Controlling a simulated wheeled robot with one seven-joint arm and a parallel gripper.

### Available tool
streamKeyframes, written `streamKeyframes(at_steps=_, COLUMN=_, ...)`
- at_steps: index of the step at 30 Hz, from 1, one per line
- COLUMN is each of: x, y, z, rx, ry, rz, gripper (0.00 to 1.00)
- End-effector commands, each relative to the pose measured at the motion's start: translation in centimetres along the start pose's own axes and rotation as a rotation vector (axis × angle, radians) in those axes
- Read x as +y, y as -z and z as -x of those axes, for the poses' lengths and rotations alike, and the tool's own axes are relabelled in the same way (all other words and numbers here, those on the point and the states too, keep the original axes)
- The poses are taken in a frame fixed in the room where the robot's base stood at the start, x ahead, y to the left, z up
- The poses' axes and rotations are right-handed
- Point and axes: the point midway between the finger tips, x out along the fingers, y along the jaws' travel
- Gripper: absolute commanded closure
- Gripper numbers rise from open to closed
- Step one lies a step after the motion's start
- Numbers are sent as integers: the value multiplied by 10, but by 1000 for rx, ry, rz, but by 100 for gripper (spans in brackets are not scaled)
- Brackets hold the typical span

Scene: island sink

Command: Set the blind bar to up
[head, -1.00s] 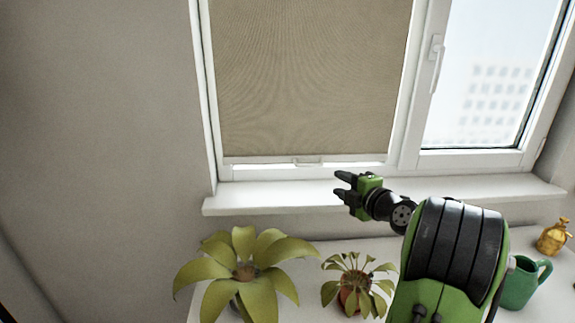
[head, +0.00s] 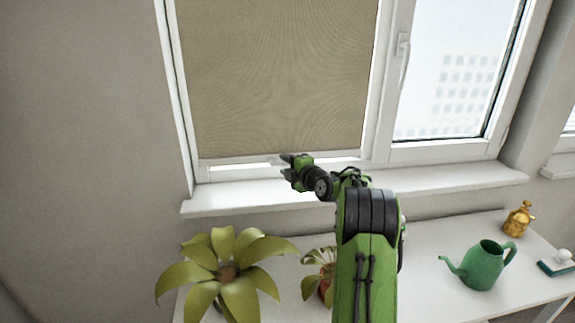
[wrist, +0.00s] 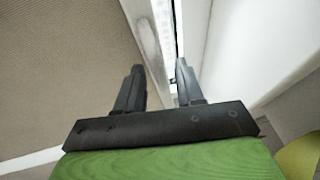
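The tan blind (head: 280,80) is lowered over the left window pane. Its white blind bar (head: 225,160) runs along the bottom edge, just above a bright gap at the window frame. A small tab on the bar shows just left of my gripper (head: 285,166), which is at bar height and partly hides the bar's right part. In the wrist view my gripper (wrist: 159,72) has its two dark fingers apart, with nothing clearly held. The blind bar (wrist: 143,35) runs beyond the left finger there. I cannot tell whether a finger touches it.
The white windowsill (head: 230,202) lies just below my gripper. A large leafy plant (head: 240,285) and a smaller potted plant (head: 318,272) stand below on a white table, with a green watering can (head: 482,268) and a golden bottle (head: 518,218) to the right.

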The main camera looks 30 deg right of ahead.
Motion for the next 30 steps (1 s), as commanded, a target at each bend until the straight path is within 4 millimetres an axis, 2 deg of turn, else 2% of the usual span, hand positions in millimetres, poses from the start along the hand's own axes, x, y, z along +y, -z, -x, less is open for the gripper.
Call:
streamKeyframes(at_steps=4, x=0, y=0, z=0, rx=0, ry=0, rz=0, gripper=64)
streamKeyframes(at_steps=11, x=0, y=0, z=0, rx=0, ry=0, rz=0, gripper=100)
streamKeyframes(at_steps=23, x=1, y=0, z=1, rx=0, ry=0, rz=1, gripper=100)
streamKeyframes(at_steps=26, x=8, y=1, z=2, rx=0, ry=-2, rz=1, gripper=100)
streamKeyframes(at_steps=30, x=29, y=2, z=6, rx=0, ry=-3, rz=3, gripper=100)
